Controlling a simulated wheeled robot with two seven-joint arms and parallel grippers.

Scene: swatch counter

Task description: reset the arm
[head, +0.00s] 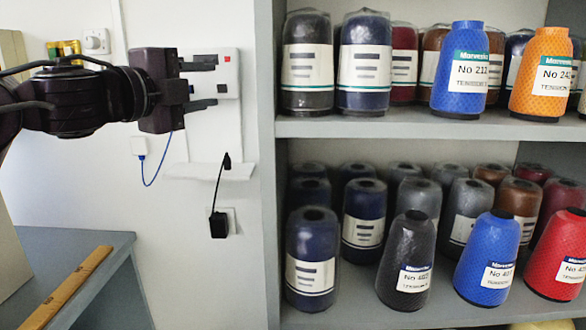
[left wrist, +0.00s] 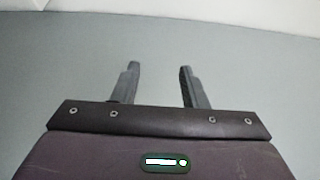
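My left arm comes in from the left in the head view, with its gripper (head: 203,87) held out level in front of the white wall, left of the shelf unit. In the left wrist view the two fingers of the left gripper (left wrist: 158,82) stand apart with nothing between them. Beyond them is a plain grey surface and a pale band. My right gripper is not in view.
A grey shelf unit (head: 266,200) on the right holds thread cones, among them an orange cone (head: 543,75) and a blue cone (head: 489,258). A grey counter (head: 100,262) with a wooden strip (head: 75,287) is at lower left. Sockets and cables are on the wall.

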